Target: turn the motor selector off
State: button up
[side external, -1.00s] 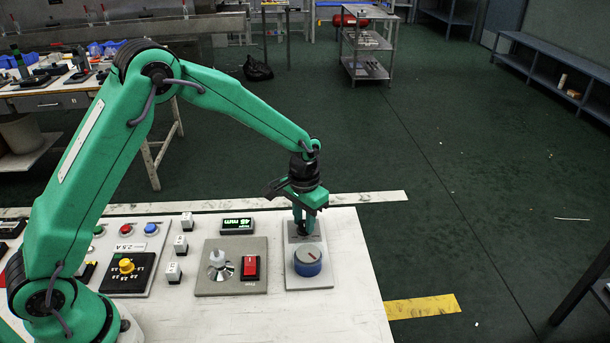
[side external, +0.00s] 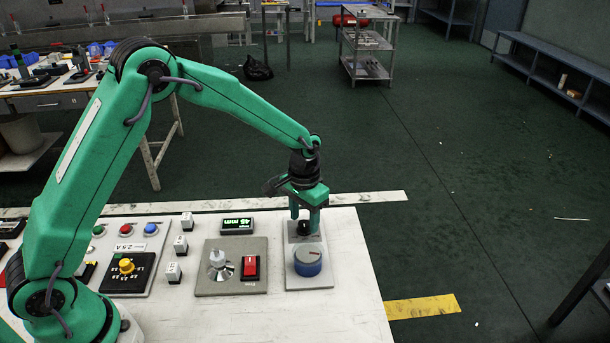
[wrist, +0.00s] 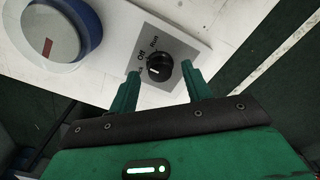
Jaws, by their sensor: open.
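The motor selector is a small black rotary knob (wrist: 160,68) on a grey plate (wrist: 178,44). In the wrist view it has a short white mark on its lower left face. The labels "Off" and "Run" are printed around it, and another label at its left is partly hidden by a finger. My gripper (wrist: 161,74) is open, with one green finger on each side of the knob. I cannot tell whether either finger touches it. In the side view my gripper (side external: 304,217) points down over the plate, and the dark knob (side external: 304,228) shows between the fingers.
A blue dial with a grey top (side external: 307,262) sits just in front of the selector on the same plate. Left of it are a red rocker switch (side external: 250,266), a small green display (side external: 238,225) and a yellow knob (side external: 127,265). The white bench top (side external: 345,300) is clear at right.

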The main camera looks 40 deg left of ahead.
aim_at(304, 223)
notch_tip(304, 223, up, 7)
jog(key=shift+f, duration=0.2)
jog(key=shift+r, duration=0.25)
dwell(0.3)
jog(key=shift+s+r, duration=0.15)
jog(key=shift+r, duration=0.1)
jog(key=s+a+r+t, duration=0.3)
jog(key=s+a+r, duration=0.2)
jog(key=s+r, duration=0.75)
jog(key=s+a+r+n+t, duration=0.1)
jog(key=s+a+t, duration=0.1)
jog(key=s, duration=1.2)
jog(key=shift+a+r+t, duration=0.3)
jog(key=shift+a+r, duration=0.1)
jog(key=shift+a, duration=0.15)
